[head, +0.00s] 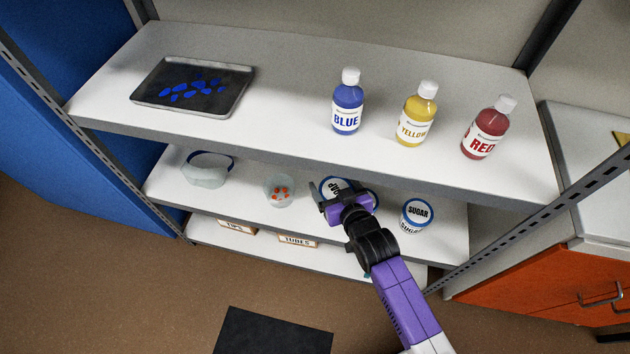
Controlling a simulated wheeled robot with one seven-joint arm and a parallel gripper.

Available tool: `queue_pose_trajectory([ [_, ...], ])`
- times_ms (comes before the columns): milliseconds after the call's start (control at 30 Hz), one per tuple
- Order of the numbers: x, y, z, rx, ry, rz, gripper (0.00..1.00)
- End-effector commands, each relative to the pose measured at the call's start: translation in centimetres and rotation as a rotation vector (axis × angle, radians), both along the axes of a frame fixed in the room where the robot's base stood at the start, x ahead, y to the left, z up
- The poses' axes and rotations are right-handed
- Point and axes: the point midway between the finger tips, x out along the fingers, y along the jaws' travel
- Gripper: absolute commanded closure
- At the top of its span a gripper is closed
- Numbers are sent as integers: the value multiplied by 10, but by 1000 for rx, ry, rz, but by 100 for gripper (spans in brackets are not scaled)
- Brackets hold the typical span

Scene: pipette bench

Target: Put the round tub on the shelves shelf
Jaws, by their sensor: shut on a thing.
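A round tub (334,185) with a white lid, blue rim and partly hidden dark lettering is at the middle shelf, right of centre. My gripper (343,199) is shut on it, with its fingers around the tub's near side. The gripper hides much of the tub's body, so I cannot tell whether its base touches the shelf. The shelves (260,125) are a white metal unit with an upper, a middle and a lower board. A second white round tub (417,214) labelled SUGAR stands upright on the middle board, right of my gripper and apart from it.
On the upper board are a dark tray (147,98) with blue pieces and blue (348,100), yellow (416,115) and red (486,128) bottles. A cup with orange pieces (279,190) and a pale bowl-like item (206,170) stand left on the middle board. Labelled boxes (297,240) sit below.

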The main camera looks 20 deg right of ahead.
Motion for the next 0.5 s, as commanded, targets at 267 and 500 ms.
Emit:
queue_pose_trajectory([
  [267,82,-28,-10,-3,-10,2,77],
  [500,110,-39,-3,-10,-9,19,77],
])
